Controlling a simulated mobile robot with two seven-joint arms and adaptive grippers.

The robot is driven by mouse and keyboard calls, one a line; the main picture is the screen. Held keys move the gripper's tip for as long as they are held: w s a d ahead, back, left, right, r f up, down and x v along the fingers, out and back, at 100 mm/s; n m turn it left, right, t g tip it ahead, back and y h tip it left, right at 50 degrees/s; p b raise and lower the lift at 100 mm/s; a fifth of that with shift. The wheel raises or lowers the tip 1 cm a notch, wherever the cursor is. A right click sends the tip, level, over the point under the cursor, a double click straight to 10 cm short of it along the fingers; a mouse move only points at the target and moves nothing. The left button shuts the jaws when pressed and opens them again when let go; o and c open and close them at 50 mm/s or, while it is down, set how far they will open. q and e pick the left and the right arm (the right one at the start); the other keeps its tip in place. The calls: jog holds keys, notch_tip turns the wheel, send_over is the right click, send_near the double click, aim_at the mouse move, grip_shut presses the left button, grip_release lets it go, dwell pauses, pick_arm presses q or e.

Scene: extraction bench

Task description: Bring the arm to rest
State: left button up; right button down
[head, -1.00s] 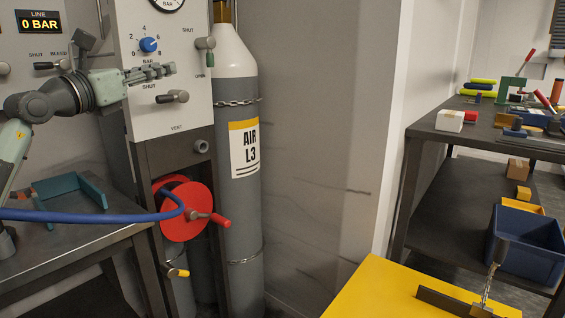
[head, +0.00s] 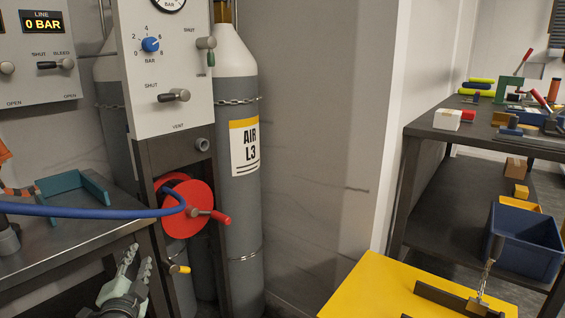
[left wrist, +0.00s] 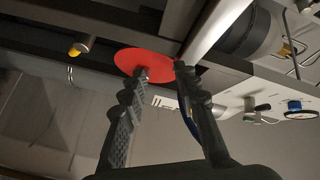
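My left gripper (head: 138,260) is low in the head view, beside the bench edge and below the red hose reel (head: 181,222). Its fingers point up in the picture. In the left wrist view the two ridged fingers (left wrist: 160,70) stand apart with nothing between them, and the red reel (left wrist: 147,62) shows beyond their tips. I cannot judge the gap to the reel. The grey-and-white cylinder marked AIR L3 (head: 240,190) stands upright, chained behind the panel (head: 160,110). My right gripper is not in view.
The line display (head: 42,21) reads 0 BAR. A blue hose (head: 90,212) crosses above the left bench (head: 70,255) to the reel. A yellow surface (head: 365,290) is at lower right. Dark shelving (head: 440,190) carries a blue bin (head: 525,245). The wall beside the cylinder is clear.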

pick_arm(q)
jog(key=s+f+n+g, duration=0.35)
jog(key=s+f, duration=0.35)
jog(key=f, duration=0.4)
jog(key=s+f+n+g, duration=0.2)
jog(key=s+f+g, duration=0.3)
jog(key=s+f, duration=0.5)
jog(key=s+d+f+n+g+h, duration=0.1)
jog(key=s+d+f+g, duration=0.2)
jog(key=s+f, duration=0.4)
jog(key=s+d+f+n+g+h, duration=0.1)
jog(key=s+d+f+g, duration=0.2)
jog(key=s+f, duration=0.3)
jog(key=s+d, duration=0.1)
jog(key=s, duration=0.2)
jog(key=shift+s+f+h, duration=0.35)
jog(key=shift+f+h, duration=0.05)
